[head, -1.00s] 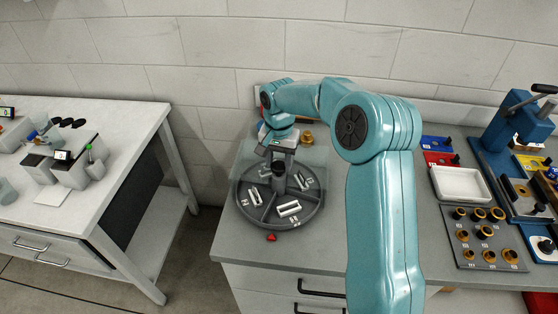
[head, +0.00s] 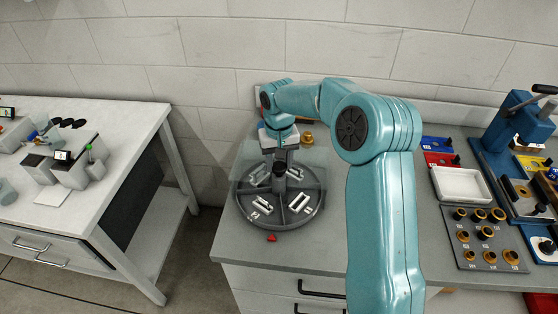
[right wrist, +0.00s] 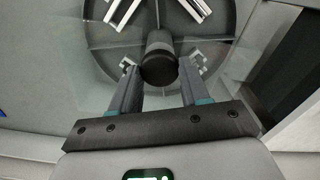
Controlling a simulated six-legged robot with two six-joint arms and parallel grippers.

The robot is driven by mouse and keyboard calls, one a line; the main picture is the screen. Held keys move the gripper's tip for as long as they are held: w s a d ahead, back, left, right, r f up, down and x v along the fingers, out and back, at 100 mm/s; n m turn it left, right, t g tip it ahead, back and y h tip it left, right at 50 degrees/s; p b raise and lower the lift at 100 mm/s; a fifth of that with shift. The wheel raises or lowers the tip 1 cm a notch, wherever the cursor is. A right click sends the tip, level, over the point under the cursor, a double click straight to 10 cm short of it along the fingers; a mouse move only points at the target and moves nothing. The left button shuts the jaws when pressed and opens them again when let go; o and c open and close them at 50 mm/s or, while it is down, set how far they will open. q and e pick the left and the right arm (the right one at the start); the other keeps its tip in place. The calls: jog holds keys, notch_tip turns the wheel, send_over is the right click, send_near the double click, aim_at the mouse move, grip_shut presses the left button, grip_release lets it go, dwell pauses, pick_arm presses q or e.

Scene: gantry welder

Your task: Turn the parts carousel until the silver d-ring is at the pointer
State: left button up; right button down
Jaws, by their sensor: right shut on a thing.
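The parts carousel (head: 280,223) is a dark grey round tray with compartments on the right-hand bench. Several pale, silvery parts lie in it, among them one at front left (head: 261,206) and one at front right (head: 299,202). They are too small to tell which is the silver d-ring. The red pointer (head: 271,238) is in front of the rim, nearer the front-left part. My right gripper (right wrist: 158,78) is shut on the black centre knob (right wrist: 158,62), one finger on each side. My left gripper is not in view.
A white tray (head: 461,184), a grey board of brass and black fittings (head: 487,240) and a blue press (head: 500,135) stand to the right. A brass piece (head: 307,138) stands behind the carousel. A gap separates the left table (head: 125,130) from the bench.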

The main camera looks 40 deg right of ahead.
jog(key=shift+n, duration=3.1)
jog(key=c, duration=0.5)
grip_release()
jog(key=shift+c, duration=0.2)
notch_tip(320, 180, up, 16)
jog(key=shift+r, duration=0.15)
